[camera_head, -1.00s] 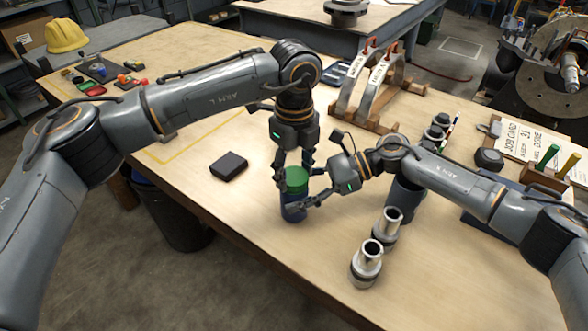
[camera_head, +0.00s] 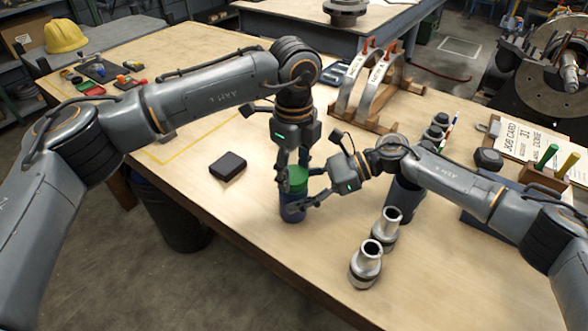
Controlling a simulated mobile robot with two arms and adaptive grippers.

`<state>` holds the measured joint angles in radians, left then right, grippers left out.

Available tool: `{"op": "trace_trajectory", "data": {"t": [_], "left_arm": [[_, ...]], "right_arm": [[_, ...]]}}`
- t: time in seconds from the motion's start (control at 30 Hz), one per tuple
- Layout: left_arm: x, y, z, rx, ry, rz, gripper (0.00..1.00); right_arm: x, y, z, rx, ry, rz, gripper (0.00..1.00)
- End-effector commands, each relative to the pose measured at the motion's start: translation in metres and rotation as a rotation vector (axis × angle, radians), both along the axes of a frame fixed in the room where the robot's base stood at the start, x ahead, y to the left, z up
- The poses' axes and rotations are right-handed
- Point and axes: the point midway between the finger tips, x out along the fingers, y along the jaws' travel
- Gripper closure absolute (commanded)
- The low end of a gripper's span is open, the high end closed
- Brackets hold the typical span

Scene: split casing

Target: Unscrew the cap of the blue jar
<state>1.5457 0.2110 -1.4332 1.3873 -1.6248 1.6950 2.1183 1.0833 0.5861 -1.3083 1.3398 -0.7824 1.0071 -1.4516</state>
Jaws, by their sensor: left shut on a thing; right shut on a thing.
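The blue jar (camera_head: 291,214) stands upright on the wooden table, near its front edge. Its green cap (camera_head: 298,182) sits on top of it. My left gripper (camera_head: 292,183) points down from above and is shut on the green cap. My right gripper (camera_head: 298,202) reaches in from the right and is shut on the jar's body, below the cap. The fingers hide parts of the cap and the jar. I cannot tell whether there is a gap between cap and jar.
A dark box (camera_head: 228,166) lies left of the jar. Two metal fittings, one nearer (camera_head: 366,262) and one behind it (camera_head: 386,229), stand to the right. A wooden rack with metal arcs (camera_head: 365,90) stands behind. The table is clear at the front left.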

Motion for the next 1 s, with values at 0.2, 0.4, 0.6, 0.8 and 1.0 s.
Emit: {"op": "trace_trajectory", "data": {"t": [0.2,0.4,0.6,0.8,1.0], "left_arm": [[0.000,0.000,0.008,0.000,0.000,-0.001,0.85],[0.000,0.000,0.015,-0.001,-0.001,-0.001,0.85],[0.000,0.000,0.018,-0.001,-0.001,-0.001,0.85],[0.000,0.000,0.018,0.000,0.000,-0.001,0.85],[0.000,0.000,0.030,0.000,-0.002,-0.001,0.85]], "right_arm": [[-0.002,-0.001,-0.005,-0.008,0.005,0.004,1.00],[-0.002,-0.001,-0.005,-0.008,0.005,0.004,1.00],[-0.002,-0.001,-0.005,-0.008,0.005,0.004,1.00],[-0.002,-0.001,-0.005,-0.008,0.005,0.004,1.00],[-0.002,-0.001,-0.005,-0.008,0.005,0.004,1.00]]}}
